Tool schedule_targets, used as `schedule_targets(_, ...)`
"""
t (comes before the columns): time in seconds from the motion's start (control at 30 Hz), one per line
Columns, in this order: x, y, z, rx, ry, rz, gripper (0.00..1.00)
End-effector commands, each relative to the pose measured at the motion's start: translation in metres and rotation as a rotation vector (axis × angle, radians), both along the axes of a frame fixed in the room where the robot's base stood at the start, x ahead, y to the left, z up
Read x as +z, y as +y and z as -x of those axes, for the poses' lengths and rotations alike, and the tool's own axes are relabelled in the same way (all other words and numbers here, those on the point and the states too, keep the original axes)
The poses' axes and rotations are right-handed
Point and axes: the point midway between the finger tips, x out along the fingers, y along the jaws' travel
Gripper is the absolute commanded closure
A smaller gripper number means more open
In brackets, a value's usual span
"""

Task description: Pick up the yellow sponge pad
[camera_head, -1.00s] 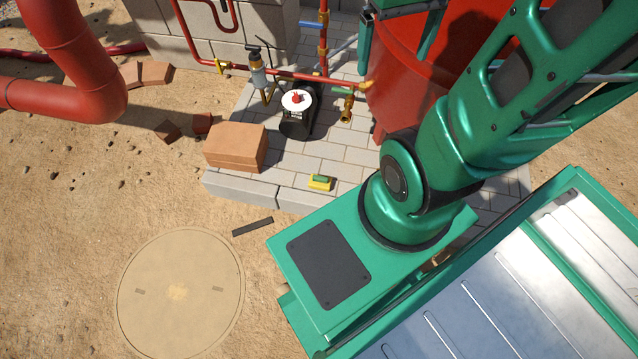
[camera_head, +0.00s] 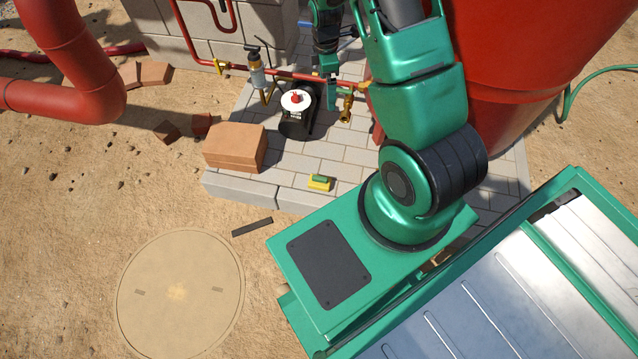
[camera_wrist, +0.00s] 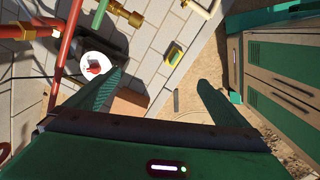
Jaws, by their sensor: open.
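The yellow sponge pad (camera_head: 319,183) lies on the grey paved slab near its front edge, with a green part on top. In the wrist view the sponge pad (camera_wrist: 174,53) shows ahead, between and beyond the fingers. My gripper (camera_wrist: 160,78) is open and empty, its two green fingers wide apart. In the head view my gripper is up at the back, above the slab near the black canister, well apart from the sponge.
A black canister with a white top and red knob (camera_head: 296,101) stands behind the sponge. Red pipes with brass valves (camera_head: 346,108) run behind, and a large red tank (camera_head: 530,60) is at right. Paving around the sponge is clear.

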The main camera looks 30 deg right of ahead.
Motion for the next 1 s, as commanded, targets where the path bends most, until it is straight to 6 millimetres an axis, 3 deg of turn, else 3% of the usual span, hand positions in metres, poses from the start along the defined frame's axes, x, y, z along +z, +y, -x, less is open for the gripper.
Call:
schedule_targets(0.03, -0.023, 0.003, -0.003, 0.066, 0.012, 0.000, 0.00)
schedule_targets(0.37, -0.158, 0.023, -0.011, 0.515, 0.030, -0.014, 0.00)
schedule_targets(0.7, -0.295, 0.045, 0.022, 0.958, 0.040, -0.040, 0.00)
schedule_targets(0.83, -0.332, 0.051, 0.038, 1.081, 0.038, -0.048, 0.00)
schedule_targets(1.0, -0.357, 0.055, 0.050, 1.171, 0.036, -0.054, 0.00)
